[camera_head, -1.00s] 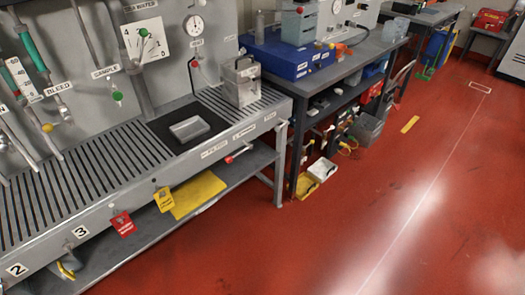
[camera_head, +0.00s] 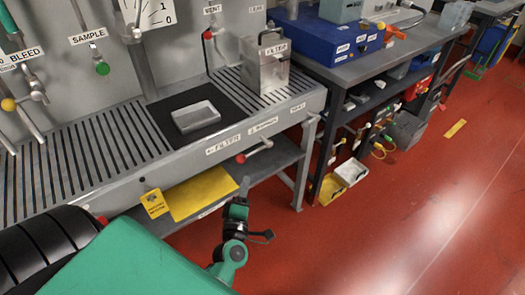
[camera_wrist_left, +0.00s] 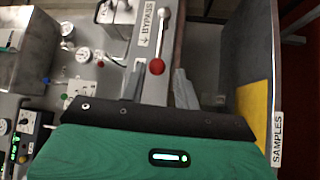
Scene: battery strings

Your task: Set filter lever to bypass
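My left gripper (camera_head: 243,186) is below the lever in the head view, in front of the lower shelf. In the left wrist view its two grey fingers (camera_wrist_left: 156,80) are apart, with the knob seen between and beyond them. Contact is not visible. My right gripper is out of view.
A metal filter box (camera_head: 265,68) and a grey tray (camera_head: 196,117) on a black mat stand on the slatted bench. A yellow sheet (camera_head: 203,197) lies on the lower shelf. A bench leg (camera_head: 304,165) stands right of my gripper. Red floor is open at right.

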